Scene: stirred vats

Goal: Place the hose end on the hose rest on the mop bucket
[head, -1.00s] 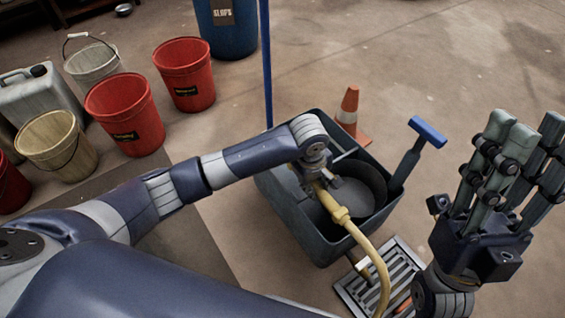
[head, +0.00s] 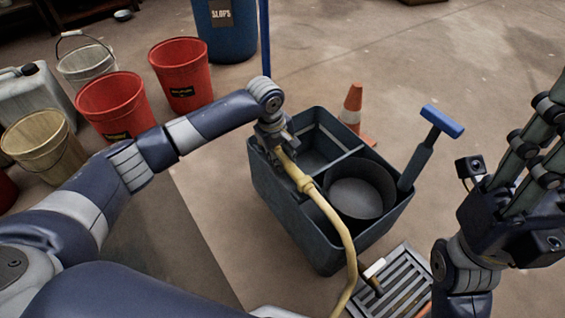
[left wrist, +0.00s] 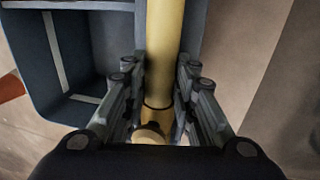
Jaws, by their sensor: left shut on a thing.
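The yellow hose (head: 335,222) runs up from the floor grate across the mop bucket, with a thicker collar near its end. My left gripper (head: 277,143) is shut on the hose end at the bucket's left rim. In the left wrist view the hose end (left wrist: 163,60) lies between the fingers of my left gripper (left wrist: 158,110). The dark mop bucket (head: 285,205) has an open compartment behind and a round basket in front. I cannot pick out the hose rest; my gripper covers part of the rim. My right gripper (head: 535,135) is open and empty at the right edge, its tips partly cut off.
A blue T-handle (head: 442,121) rises at the bucket's right. An orange cone (head: 352,105) stands behind it. A floor grate (head: 400,285) lies in front. Red buckets (head: 180,75), a pale bucket (head: 40,145) and a blue drum (head: 225,30) stand left and behind. Floor on the right is clear.

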